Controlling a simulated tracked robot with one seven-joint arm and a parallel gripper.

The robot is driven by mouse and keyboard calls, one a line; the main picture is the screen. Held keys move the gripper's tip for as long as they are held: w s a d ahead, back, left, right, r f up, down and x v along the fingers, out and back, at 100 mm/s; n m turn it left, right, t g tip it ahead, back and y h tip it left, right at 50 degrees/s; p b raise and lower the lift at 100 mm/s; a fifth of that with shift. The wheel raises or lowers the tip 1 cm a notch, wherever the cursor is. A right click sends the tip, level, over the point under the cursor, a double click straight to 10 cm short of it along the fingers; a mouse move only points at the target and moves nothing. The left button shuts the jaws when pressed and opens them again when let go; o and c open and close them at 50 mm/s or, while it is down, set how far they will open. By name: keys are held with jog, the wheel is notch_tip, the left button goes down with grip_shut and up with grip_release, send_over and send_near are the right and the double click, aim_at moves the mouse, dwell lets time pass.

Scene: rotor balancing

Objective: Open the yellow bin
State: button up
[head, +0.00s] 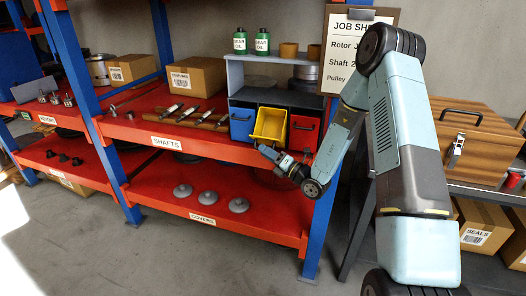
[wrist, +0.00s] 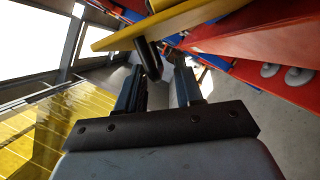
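The yellow bin (head: 269,125) sits in the middle of a small rack on the upper red shelf, between a blue and a red bin. It is tipped out toward me, and its hollow inside shows from above. My gripper (head: 265,151) is just below its front edge. In the wrist view the yellow panel (wrist: 180,22) crosses the top, with a dark handle (wrist: 149,58) on it. The fingers of my gripper (wrist: 160,72) are apart. The handle lies near the left fingertip; I cannot tell whether they touch.
The blue bin (head: 242,124) and red bin (head: 303,133) flank the yellow one closely. Shafts (head: 190,115) lie on the shelf to the left. Several grey covers (head: 208,197) are on the lower shelf. A wooden box (head: 470,135) stands at right.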

jog(key=shift+x, duration=0.9)
jog(key=shift+c, duration=0.5)
grip_shut()
